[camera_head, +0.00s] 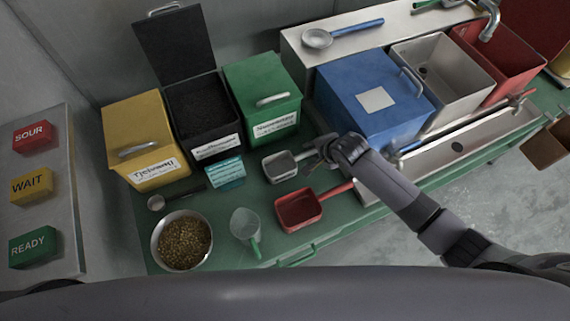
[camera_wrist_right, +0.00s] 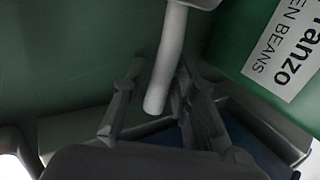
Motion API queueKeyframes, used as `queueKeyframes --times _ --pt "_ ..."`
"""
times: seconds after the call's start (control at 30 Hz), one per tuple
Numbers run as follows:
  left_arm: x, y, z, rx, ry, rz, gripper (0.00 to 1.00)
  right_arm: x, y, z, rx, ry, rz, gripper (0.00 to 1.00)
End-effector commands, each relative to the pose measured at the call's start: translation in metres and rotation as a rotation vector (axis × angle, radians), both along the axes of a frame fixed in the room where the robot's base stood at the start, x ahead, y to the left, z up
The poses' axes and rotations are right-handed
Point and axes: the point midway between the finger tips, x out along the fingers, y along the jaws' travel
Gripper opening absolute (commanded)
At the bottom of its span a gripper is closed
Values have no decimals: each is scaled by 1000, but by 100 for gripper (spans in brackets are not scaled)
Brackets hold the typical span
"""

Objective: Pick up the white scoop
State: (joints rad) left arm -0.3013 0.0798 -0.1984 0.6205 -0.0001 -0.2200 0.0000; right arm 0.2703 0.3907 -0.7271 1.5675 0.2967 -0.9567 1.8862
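The white scoop (camera_head: 281,168), greyish in this light, sits on the green counter in front of the green bin, its handle pointing right toward my right gripper. My right gripper (camera_head: 324,152) is at that handle. In the right wrist view, the pale handle (camera_wrist_right: 168,60) runs between the two fingers of my right gripper (camera_wrist_right: 159,70). The fingers stand apart on either side, with a visible gap on the left. The scoop's bowl is mostly out of the wrist view. My left gripper is not in view.
A red scoop (camera_head: 300,210) lies just in front, its handle close below my right gripper. A clear scoop with a green handle (camera_head: 244,229) and a bowl of beans (camera_head: 181,240) are left of it. The blue bin (camera_head: 355,92) and green bin (camera_head: 262,84) stand close behind.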

Motion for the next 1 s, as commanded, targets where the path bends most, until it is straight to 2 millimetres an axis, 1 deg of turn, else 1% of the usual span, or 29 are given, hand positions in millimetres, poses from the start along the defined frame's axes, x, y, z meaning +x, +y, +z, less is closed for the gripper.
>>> queueKeyframes --times 0.27,0.37,0.6,0.7,1.0 --pt "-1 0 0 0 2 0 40 2 1 -3 -1 0 1 26" --pt "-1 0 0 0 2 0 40 2 0 -3 -1 -1 0 21" --pt "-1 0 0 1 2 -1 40 2 0 -3 -1 -1 0 5" --pt "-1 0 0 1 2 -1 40 1 0 -3 -1 -1 0 0" --pt "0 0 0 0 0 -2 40 2 0 -3 -1 0 1 0"
